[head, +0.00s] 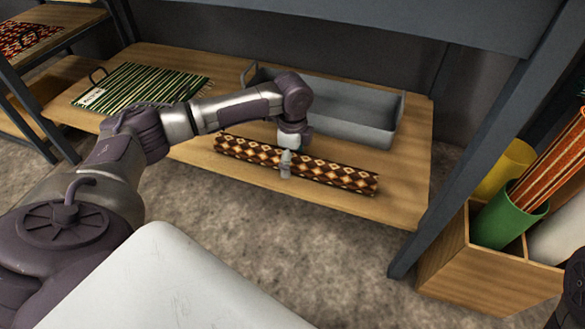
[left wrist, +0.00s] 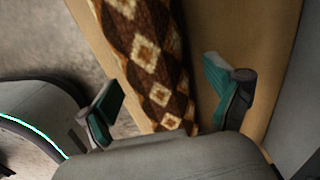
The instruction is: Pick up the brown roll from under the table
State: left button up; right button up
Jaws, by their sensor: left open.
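The brown roll (head: 335,176), patterned with cream and orange diamonds, lies along the front of the wooden lower shelf (head: 405,200) under the table. My left gripper (head: 287,160) is over the middle of the roll and hides a small part of it. In the left wrist view the left gripper (left wrist: 165,98) is open, with one finger on each side of the roll (left wrist: 146,55). I cannot tell whether the fingers touch it. The right gripper does not show clearly; only a dark piece is at the right edge of the head view.
A grey metal tray (head: 350,130) stands behind the roll. A green striped folded rug (head: 130,85) lies on the shelf's left. A table leg (head: 470,165) and a wooden box (head: 480,275) with a green cup (head: 512,212) and rolls are at the right.

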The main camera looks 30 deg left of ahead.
pick_arm(q)
jog(key=shift+f, duration=0.3)
jog(key=c, duration=1.7)
jog(key=shift+r, duration=0.15)
jog(key=shift+c, duration=0.2)
